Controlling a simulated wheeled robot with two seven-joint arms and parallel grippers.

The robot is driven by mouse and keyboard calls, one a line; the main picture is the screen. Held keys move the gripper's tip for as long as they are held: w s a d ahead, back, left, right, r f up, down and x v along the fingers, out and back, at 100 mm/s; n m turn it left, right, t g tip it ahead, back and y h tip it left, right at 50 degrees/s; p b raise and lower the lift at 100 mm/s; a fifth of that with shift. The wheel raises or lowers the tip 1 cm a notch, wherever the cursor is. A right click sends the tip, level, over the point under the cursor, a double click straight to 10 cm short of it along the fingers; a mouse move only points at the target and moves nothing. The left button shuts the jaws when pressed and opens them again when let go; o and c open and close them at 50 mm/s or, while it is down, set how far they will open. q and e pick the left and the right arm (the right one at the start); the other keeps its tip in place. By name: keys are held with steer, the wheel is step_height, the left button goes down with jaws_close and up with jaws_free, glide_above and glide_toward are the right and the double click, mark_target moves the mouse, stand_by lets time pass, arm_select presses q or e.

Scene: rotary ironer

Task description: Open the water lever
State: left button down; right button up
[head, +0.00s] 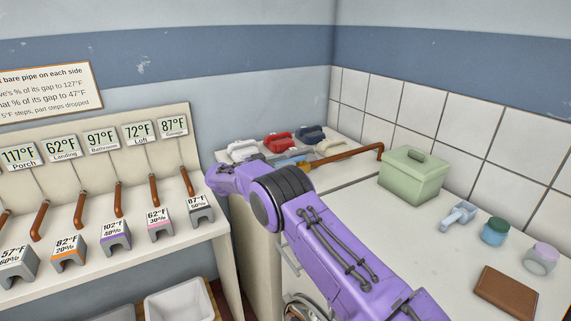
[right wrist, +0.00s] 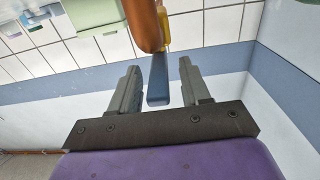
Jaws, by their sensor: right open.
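The water lever is a flat blue handle (right wrist: 158,80) at the end of a copper-coloured pipe (right wrist: 144,24), with a yellow piece beside it. In the head view the blue handle (head: 291,160) lies at the left end of the copper pipe (head: 345,154), on the counter behind my purple arm. My right gripper (right wrist: 159,67) is open, with one finger on each side of the lever and a gap on both sides. In the head view its fingers are mostly hidden by my arm. My left gripper is not in view.
Red (head: 278,141), white and dark irons stand behind the lever. A green lidded box (head: 412,174) stands by the pipe's right end. A scoop (head: 458,215), jars and a brown wallet-like item (head: 505,290) lie at right. A rack of temperature tags (head: 100,140) stands left.

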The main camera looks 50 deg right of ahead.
arm_select(q)
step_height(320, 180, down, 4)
steer(key=b, duration=0.3)
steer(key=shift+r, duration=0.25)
arm_select(e)
steer(key=v, duration=0.9)
steer(key=shift+a, duration=0.25)
